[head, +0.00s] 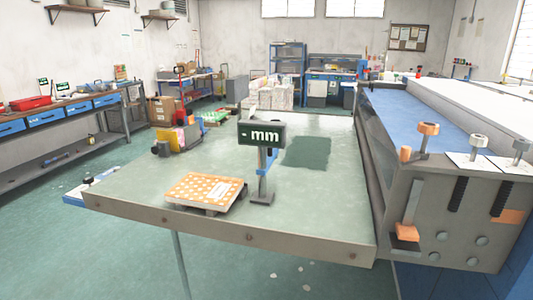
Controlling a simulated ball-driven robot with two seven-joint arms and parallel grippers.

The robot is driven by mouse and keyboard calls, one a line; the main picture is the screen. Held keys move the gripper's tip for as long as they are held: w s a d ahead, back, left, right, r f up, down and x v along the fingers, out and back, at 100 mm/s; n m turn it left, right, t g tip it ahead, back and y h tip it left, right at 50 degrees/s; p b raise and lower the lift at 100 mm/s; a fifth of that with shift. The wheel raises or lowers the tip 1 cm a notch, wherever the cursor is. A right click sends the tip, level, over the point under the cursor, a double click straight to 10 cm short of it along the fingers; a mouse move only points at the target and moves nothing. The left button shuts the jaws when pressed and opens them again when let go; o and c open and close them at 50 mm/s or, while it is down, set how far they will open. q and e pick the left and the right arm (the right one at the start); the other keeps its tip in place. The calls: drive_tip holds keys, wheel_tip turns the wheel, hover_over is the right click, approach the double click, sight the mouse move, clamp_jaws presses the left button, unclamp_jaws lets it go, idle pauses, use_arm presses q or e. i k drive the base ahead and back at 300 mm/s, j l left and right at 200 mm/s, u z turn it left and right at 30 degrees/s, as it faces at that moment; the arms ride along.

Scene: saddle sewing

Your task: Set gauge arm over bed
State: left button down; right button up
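A gauge with a dark display (261,135) reading "- mm" stands upright on a post near the front middle of a pale green table (320,215). Its grey foot (262,198) rests on the table top. A small blue part (271,160) shows beside the post, below the display; I cannot tell whether it is the gauge arm. A dark green square patch (308,152) lies flat to the right of the post. Neither of my grippers is in view.
An orange block with white dots (203,187) lies left of the gauge. Yellow and dark items (180,139) and white stacks (268,92) stand farther back. A large grey machine with a blue surface (415,115) and orange-capped knobs (428,129) borders the table's right side. The table's front right is clear.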

sight(269, 152)
drive_tip(key=i+j, duration=0.25)
drive_tip(key=i+j+z, duration=0.2)
drive_tip(key=j, duration=0.6)
drive_tip(key=i+j+z, duration=0.25)
drive_tip(key=j, duration=0.65)
drive_tip(key=i+j+z, duration=0.2)
drive_tip(key=j, duration=0.65)
drive_tip(key=j+z, duration=0.2)
drive_tip(key=j, duration=0.7)
